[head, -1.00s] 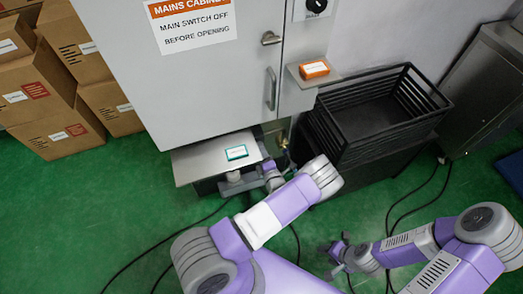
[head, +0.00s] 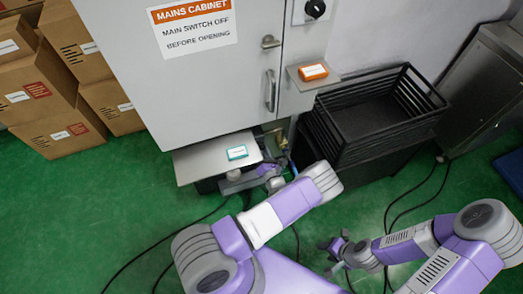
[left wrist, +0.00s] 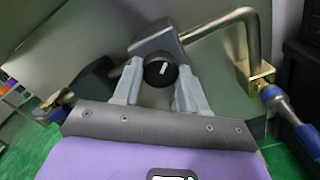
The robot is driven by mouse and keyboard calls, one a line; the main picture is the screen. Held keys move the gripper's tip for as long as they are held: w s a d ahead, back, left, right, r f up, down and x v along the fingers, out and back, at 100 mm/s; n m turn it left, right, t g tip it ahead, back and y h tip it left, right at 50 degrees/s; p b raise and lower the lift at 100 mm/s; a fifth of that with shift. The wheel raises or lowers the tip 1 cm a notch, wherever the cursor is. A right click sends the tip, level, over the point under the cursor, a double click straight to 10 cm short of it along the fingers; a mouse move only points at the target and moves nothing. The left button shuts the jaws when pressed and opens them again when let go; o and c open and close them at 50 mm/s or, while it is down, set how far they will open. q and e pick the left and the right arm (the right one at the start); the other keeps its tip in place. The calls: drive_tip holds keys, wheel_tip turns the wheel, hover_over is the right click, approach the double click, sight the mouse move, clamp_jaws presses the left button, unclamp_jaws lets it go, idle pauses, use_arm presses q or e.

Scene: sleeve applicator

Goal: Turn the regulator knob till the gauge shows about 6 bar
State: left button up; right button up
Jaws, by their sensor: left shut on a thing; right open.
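The regulator knob (left wrist: 160,72) is black and round with a white mark that points almost straight up in the left wrist view. It sits at the front of a grey regulator body (left wrist: 158,42). My left gripper (left wrist: 160,84) has one grey finger on each side of the knob and is shut on it. In the head view my left gripper (head: 275,180) is low beside the cabinet, and my own arm hides the knob. My right gripper (head: 335,246) is open and empty above the green floor. No readable gauge face shows in either view.
A bent metal pipe (left wrist: 253,40) runs to a brass fitting (left wrist: 262,80) with a blue hose end (left wrist: 290,118). The grey mains cabinet (head: 200,90) stands behind. A black crate (head: 375,115) is to the right. Cartons (head: 65,85) stand at left.

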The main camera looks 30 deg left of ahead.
use_arm(q)
drive_tip(key=shift+n, duration=0.5)
drive_tip(key=o, duration=1.1)
drive_tip(key=shift+c, duration=0.2)
drive_tip(key=p+v, duration=0.1)
drive_tip(key=v, duration=0.6)
drive_tip(key=shift+s+d, duration=0.15)
drive_tip(key=shift+d, duration=0.1)
